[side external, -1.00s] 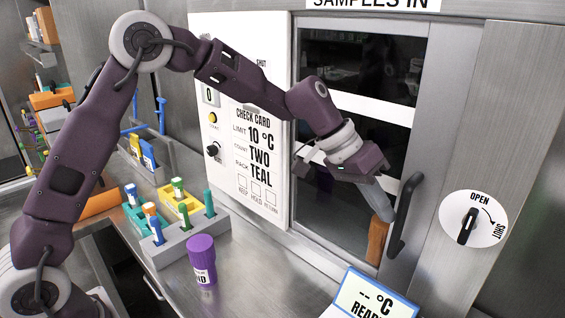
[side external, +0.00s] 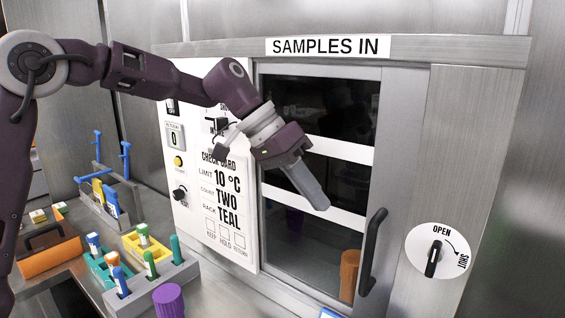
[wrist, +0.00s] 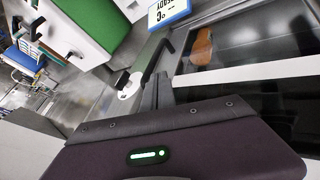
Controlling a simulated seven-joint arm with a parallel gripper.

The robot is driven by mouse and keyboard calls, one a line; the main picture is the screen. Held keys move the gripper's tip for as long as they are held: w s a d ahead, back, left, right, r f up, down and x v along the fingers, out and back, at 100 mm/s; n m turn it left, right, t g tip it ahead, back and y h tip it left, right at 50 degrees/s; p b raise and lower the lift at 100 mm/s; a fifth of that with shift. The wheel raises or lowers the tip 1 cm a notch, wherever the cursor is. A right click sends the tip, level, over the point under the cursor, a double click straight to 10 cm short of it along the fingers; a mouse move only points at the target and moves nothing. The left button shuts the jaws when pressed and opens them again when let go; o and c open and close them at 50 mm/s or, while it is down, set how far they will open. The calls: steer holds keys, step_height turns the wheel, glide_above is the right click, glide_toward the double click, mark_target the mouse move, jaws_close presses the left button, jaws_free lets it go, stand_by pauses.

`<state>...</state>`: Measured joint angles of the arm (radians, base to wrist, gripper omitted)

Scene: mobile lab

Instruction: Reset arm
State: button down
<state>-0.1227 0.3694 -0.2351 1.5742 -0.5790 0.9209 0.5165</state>
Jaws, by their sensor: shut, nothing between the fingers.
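My gripper (side external: 318,203) is shut and empty, its long grey fingers pointing down and right in front of the glass of the SAMPLES IN door (side external: 318,212). The fingertips are above and left of the black door handle (side external: 371,250). I cannot tell how far they are from the glass. In the wrist view the dark gripper body fills the lower part, with a lit green strip, and the fingers (wrist: 155,92) show end-on near the handle (wrist: 150,58).
A dial (side external: 433,252) marked OPEN and SHUT is right of the door. An orange-brown shape (side external: 349,272) shows at the door's lower right. The check card panel (side external: 218,180) is left. A tube rack (side external: 150,285) and purple-capped container (side external: 168,300) stand on the bench.

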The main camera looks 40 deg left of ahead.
steer(key=v, duration=0.8)
steer(key=s+a+f+n+y, duration=0.1)
steer(key=s+a+f+y, duration=0.1)
steer(key=s, duration=0.7)
steer(key=s+a+f+n+t+y, duration=0.1)
steer(key=s+a+f, duration=0.3)
steer(key=s, duration=0.6)
steer(key=s+a+f+n+t+y, duration=0.1)
steer(key=s+a+f+y, duration=0.2)
steer(key=s, duration=0.6)
steer(key=shift+s+f+n+y, duration=0.25)
steer(key=shift+f+n+y, duration=0.05)
steer(key=shift+f, duration=0.55)
